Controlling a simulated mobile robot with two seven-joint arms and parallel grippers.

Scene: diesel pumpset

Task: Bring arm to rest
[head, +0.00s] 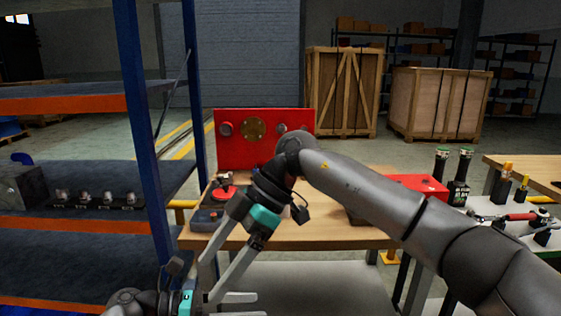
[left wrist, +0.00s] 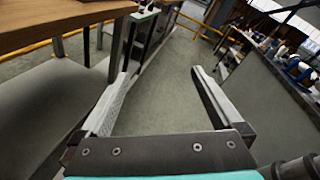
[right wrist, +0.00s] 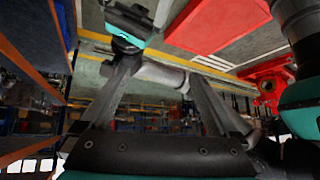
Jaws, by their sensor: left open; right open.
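My right arm (head: 375,190) reaches in from the right across the workbench, bends, and points down and left. My right gripper (head: 210,281) is open and empty in front of the bench, beside the blue shelf post. In the right wrist view its fingers (right wrist: 160,75) are apart, with a grey and teal part of my own arm showing beyond them. My left gripper (head: 248,305) is low at the bottom edge of the head view, close below the right fingertips. In the left wrist view its fingers (left wrist: 160,75) are spread with only floor between them.
A wooden workbench (head: 340,235) carries a red panel (head: 265,137) and small red and dark parts. A blue and orange shelf rack (head: 140,130) stands close on the left. A tool table (head: 500,232) is at right. Wooden crates (head: 343,92) stand behind on open floor.

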